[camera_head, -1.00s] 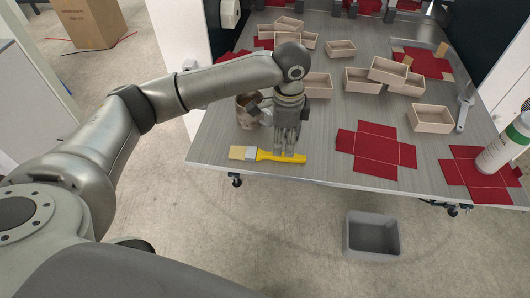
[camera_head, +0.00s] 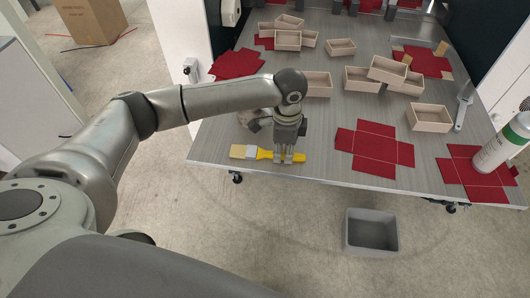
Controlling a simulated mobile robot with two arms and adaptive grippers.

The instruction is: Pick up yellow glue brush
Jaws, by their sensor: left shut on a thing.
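The yellow glue brush (camera_head: 264,154) lies near the front left edge of the grey table (camera_head: 315,165), its pale bristles pointing left and its yellow handle pointing right. My left gripper (camera_head: 284,158) comes down on the handle from above and is shut on it; the fingers hide part of the handle. The brush looks flat at table height; I cannot tell whether it is clear of the surface. My right gripper is not in view.
Red cross-shaped sheets (camera_head: 374,150) lie right of the brush. Open wooden boxes (camera_head: 430,118) are scattered behind. A white bottle (camera_head: 498,150) stands at the right edge. A grey bin (camera_head: 371,231) is on the floor. A cup behind my gripper is mostly hidden.

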